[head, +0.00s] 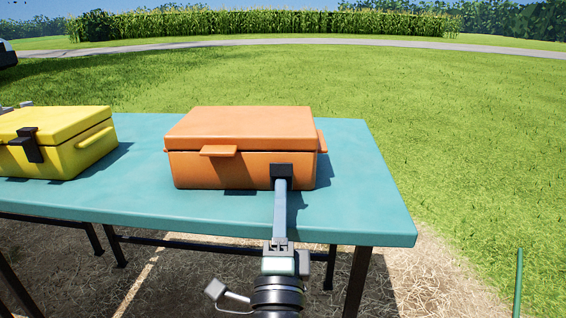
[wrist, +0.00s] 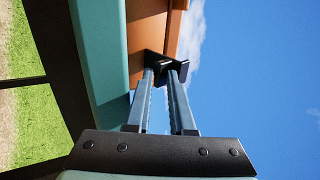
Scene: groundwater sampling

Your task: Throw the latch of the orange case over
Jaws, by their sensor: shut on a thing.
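The orange case (head: 225,170) stands on the teal table with its lid down. Its black latch (head: 281,169) is on the front face, toward the right, just below the lid seam. My gripper (head: 281,182) reaches it from the front, with its long grey fingers shut on the latch. In the wrist view the fingertips (wrist: 164,72) meet the black latch (wrist: 150,58) against the orange case (wrist: 147,32). The fingers hide part of the latch, so its exact angle is hard to tell.
An orange handle (head: 219,151) juts from the case front, left of the latch. A yellow case (head: 75,155) with a black latch (head: 32,145) stands at the left. The teal table (head: 365,205) is bare at the right, with grass (head: 460,150) beyond.

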